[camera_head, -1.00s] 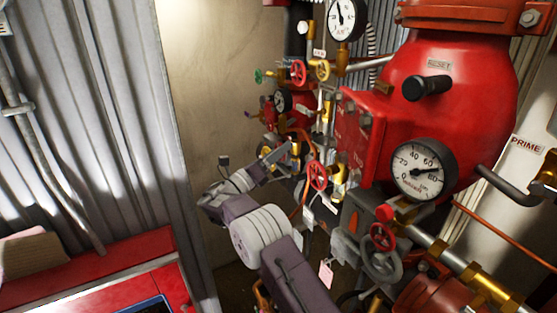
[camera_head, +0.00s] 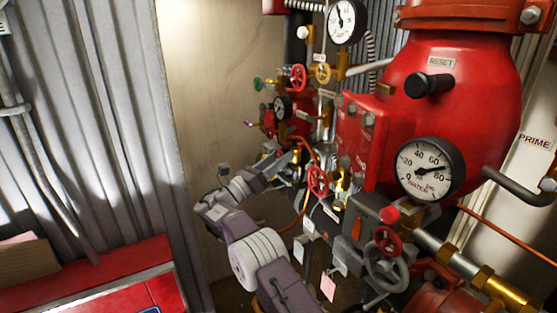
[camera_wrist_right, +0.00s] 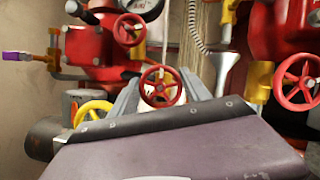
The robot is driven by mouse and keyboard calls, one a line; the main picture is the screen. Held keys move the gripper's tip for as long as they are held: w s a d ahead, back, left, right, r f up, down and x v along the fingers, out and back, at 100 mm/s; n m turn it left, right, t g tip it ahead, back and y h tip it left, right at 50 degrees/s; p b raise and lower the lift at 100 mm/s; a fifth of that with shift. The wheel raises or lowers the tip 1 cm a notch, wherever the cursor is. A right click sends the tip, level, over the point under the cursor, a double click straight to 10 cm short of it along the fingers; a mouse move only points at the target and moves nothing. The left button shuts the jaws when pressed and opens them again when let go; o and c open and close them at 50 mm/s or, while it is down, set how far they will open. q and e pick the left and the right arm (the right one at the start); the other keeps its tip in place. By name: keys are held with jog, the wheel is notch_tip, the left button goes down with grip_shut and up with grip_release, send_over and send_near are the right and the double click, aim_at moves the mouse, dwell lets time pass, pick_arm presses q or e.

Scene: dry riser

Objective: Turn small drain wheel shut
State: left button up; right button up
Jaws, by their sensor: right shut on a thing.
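My right gripper (camera_head: 290,161) reaches in among the pipework left of the big red valve body. In the right wrist view, its two grey fingers stand on either side of a small red handwheel (camera_wrist_right: 161,86), and the gripper (camera_wrist_right: 161,92) is shut on it. The fingertips' contact is partly hidden behind the wheel and the gripper body. In the head view the held wheel is hard to make out behind the fingers. My left gripper is not in view.
Other red wheels (camera_head: 317,180) (camera_wrist_right: 298,82) sit close to the right, and another (camera_wrist_right: 130,30) lies above. A yellow wheel (camera_wrist_right: 93,112) is at lower left. Gauges (camera_head: 428,169), pipes and hanging tags crowd the right side. A bare wall (camera_head: 205,90) leaves room at left.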

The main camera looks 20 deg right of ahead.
jog(key=shift+r, duration=0.25)
jog(key=o, duration=1.1)
jog(key=shift+o, duration=1.4)
jog(key=shift+f, duration=0.15)
